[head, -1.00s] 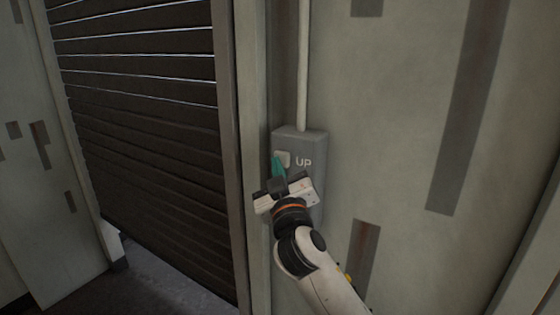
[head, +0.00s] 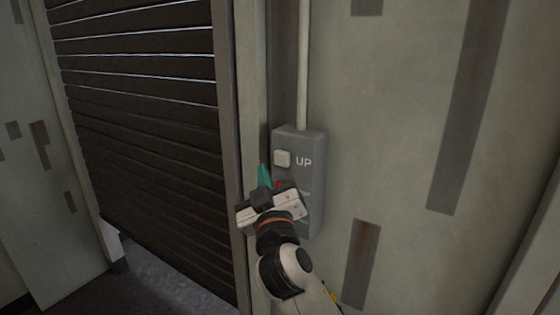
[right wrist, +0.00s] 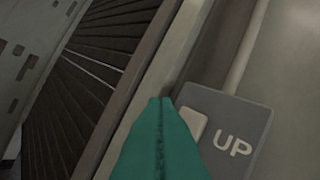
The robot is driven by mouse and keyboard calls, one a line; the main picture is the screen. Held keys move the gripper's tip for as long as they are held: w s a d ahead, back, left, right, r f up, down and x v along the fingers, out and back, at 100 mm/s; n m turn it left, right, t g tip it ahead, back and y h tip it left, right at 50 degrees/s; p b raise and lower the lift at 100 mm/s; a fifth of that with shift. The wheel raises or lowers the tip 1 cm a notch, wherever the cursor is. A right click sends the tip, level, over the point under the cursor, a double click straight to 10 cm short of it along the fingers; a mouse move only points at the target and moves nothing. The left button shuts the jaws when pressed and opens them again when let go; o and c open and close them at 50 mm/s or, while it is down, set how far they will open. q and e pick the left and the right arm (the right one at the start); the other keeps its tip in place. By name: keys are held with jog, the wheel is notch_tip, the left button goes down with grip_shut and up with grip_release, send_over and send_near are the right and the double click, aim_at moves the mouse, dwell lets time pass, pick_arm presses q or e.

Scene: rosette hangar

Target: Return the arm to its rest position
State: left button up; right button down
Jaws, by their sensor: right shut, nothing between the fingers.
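My right gripper (head: 264,176) has teal fingers that are shut with nothing between them. In the head view it is in front of the lower left part of a grey control box (head: 313,195), below and left of the box's pale UP button (head: 282,158). The fingers appear apart from the button. In the right wrist view the shut fingers (right wrist: 158,104) overlap the left edge of the UP button (right wrist: 194,123). My gripper hides part of the lower box, where a bit of red shows. My left gripper is not in view.
A dark slatted shutter (head: 150,140) stands left of the box, with a gap above the floor at its lower left. A door post (head: 228,120) stands between them. A conduit (head: 303,70) runs up from the box. Bare wall (head: 400,120) lies to the right.

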jog(key=shift+s+a, duration=0.4)
jog(key=shift+s, duration=0.2)
